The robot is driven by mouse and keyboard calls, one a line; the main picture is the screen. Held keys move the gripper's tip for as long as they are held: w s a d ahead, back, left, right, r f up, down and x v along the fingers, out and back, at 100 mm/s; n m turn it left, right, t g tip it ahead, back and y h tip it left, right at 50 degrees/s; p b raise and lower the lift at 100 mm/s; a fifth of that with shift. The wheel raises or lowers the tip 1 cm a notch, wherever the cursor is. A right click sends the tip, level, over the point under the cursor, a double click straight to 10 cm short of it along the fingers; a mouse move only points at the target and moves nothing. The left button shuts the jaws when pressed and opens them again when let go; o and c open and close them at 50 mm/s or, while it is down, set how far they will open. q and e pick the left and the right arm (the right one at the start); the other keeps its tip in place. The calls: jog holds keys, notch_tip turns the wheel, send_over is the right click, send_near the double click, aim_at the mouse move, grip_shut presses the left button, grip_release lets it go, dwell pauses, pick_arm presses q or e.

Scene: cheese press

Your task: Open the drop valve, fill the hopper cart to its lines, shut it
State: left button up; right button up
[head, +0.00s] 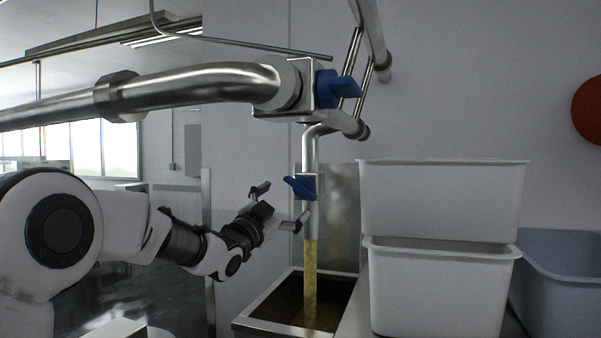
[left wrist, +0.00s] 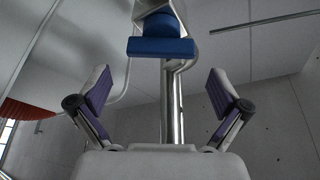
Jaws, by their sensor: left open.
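The drop valve has a blue handle (head: 300,187) on a vertical steel pipe (head: 309,153). A yellowish stream (head: 310,272) runs from the pipe's lower end. It falls into an open steel hopper cart (head: 262,309); its fill level and lines cannot be made out. My left gripper (head: 276,207) is open, its fingers spread just left of the handle, and it appears to hold nothing. In the left wrist view my open left gripper (left wrist: 157,100) shows purple-padded fingers with a steel pipe behind, between them. A blue handle (left wrist: 161,48) is above. My right gripper is not in view.
A second blue valve handle (head: 337,88) sits higher, on the thick horizontal pipe (head: 190,86). Two stacked white bins (head: 441,202) stand right of the cart, with a grey-blue bin (head: 562,275) beyond. A red round object (head: 590,110) is on the wall.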

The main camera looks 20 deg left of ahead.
aim_at(300, 185)
pick_arm(q)
jog(key=p+x, duration=0.1)
jog(key=x, duration=0.1)
jog(key=p+x, duration=0.1)
jog(key=x, duration=0.1)
jog(key=p+x, duration=0.2)
jog(key=shift+s+a+r, duration=0.1)
jog(key=shift+s+r, duration=0.05)
jog(key=shift+r, duration=0.2)
jog(key=shift+w, duration=0.35)
jog(key=shift+w+d+f, duration=0.1)
jog(key=shift+w+d, duration=0.1)
jog(key=shift+w+f, duration=0.1)
jog(key=c, duration=0.8)
